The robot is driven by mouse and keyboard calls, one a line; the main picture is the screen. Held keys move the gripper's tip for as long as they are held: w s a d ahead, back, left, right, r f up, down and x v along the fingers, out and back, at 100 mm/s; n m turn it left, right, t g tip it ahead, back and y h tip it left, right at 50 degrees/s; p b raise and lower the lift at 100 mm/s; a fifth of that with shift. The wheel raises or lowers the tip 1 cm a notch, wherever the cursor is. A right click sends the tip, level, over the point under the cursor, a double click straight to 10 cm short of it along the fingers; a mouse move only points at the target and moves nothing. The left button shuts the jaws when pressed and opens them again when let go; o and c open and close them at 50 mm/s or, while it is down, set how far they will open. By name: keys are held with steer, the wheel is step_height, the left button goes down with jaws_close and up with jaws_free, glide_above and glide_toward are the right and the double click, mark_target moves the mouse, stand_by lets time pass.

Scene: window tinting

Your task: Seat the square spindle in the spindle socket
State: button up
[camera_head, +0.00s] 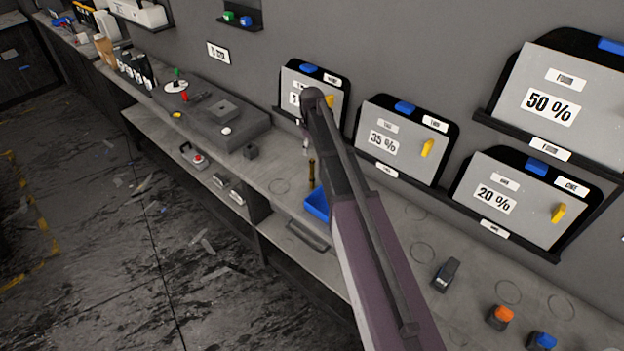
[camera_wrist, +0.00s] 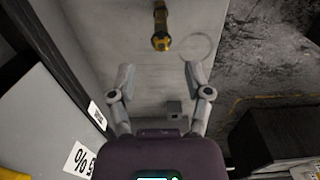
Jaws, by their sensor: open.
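A brass-coloured upright piece, which looks like the square spindle (camera_head: 311,172), stands on the grey bench beside a blue tray. It also shows at the top of the wrist view (camera_wrist: 160,30), ahead of my fingertips and apart from them. A small dark block, possibly the spindle socket (camera_head: 250,151), sits farther left on the bench; in the wrist view it appears between my fingers (camera_wrist: 174,108), below them on the bench. I cannot make out its opening. My gripper (camera_wrist: 158,72) is open and empty above the bench. In the head view my arm mostly hides it.
The blue tray (camera_head: 317,204) lies close to the brass piece. A large grey block (camera_head: 218,108) stands behind the dark block. Percent-marked panels (camera_head: 385,142) line the wall. A marked circle (camera_wrist: 198,47) beside the brass piece is bare.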

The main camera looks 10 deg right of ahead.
mark_target(312, 167)
steer(key=shift+f+b, duration=1.45)
steer(key=shift+f, duration=0.35)
steer(key=shift+s+f+b, duration=0.2)
steer(key=shift+f+b, duration=2.4)
jaws_close()
